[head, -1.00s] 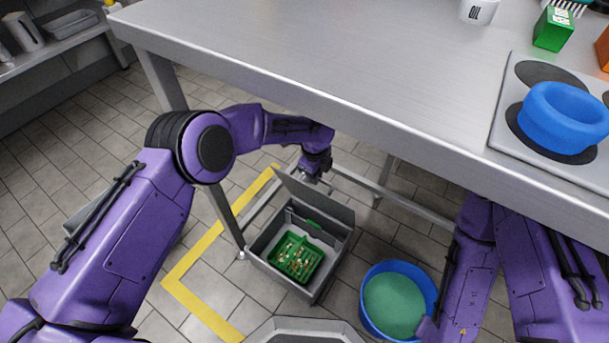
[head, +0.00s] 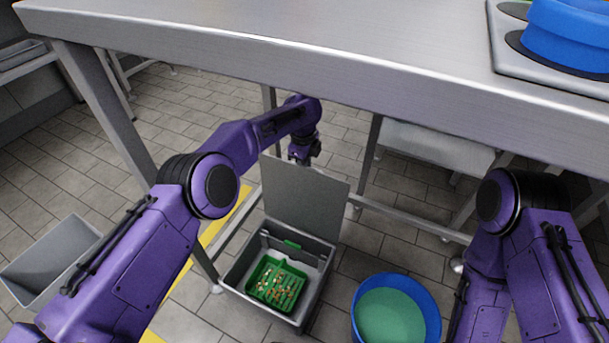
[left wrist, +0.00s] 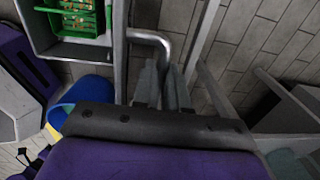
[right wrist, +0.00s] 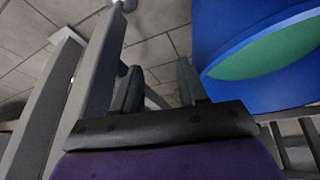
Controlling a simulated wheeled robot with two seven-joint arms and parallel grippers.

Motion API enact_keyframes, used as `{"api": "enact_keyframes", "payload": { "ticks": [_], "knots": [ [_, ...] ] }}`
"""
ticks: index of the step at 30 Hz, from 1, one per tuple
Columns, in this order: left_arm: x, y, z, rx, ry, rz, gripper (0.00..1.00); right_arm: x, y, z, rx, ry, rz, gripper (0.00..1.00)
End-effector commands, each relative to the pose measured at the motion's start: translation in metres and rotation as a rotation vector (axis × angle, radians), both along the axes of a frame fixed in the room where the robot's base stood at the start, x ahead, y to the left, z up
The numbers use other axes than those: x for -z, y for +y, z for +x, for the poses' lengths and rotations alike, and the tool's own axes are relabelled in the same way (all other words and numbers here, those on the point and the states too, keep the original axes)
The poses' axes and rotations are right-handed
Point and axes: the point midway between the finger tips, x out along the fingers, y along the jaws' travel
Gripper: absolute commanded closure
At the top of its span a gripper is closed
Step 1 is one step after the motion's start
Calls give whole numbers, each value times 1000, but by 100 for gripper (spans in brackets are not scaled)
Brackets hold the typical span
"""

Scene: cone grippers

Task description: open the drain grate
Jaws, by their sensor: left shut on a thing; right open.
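A grey floor box (head: 229,277) has its flat grey lid (head: 305,196) standing up, nearly upright, at its far side. A green basket (head: 276,284) with small bits in it sits inside; it also shows in the left wrist view (left wrist: 75,17). My left gripper (head: 301,160) is behind the raised lid, its fingertips hidden in the head view. In the left wrist view its fingers (left wrist: 165,88) are shut on the lid's bent metal handle (left wrist: 157,40). The lid shows edge-on there (left wrist: 119,60). My right gripper (right wrist: 160,88) is open and empty near table-frame bars; its fingers are out of the head view.
A blue tub (head: 432,305) with a green inside stands right of the box; it also shows in the right wrist view (right wrist: 215,30). The steel table (head: 300,48) overhangs the scene, with legs and rails around the box. A grey bin (head: 50,262) is at the left.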

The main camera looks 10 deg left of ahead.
Motion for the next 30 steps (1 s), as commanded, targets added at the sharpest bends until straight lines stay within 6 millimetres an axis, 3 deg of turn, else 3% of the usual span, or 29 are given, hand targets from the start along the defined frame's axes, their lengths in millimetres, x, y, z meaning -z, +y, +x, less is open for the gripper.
{"api": "enact_keyframes", "payload": {
  "ticks": [14, 15, 17, 25, 30],
  "knots": [
    [0, 0, 2, 2, 1, 3, 100, 4, 0, 0, 1, 0, 2, 57],
    [0, 0, 2, 2, 0, 2, 81, 4, 0, 0, 1, 0, 2, 57],
    [-1, 0, 2, 1, 0, 2, 62, 4, 0, 0, 1, 0, 2, 57],
    [-5, -2, 2, 3, -1, 1, 62, 2, 0, 0, 1, 0, 2, 57],
    [-41, 0, 1, 0, -3, 1, 62, -17, 0, 1, 0, -2, -1, 57]
  ]
}}
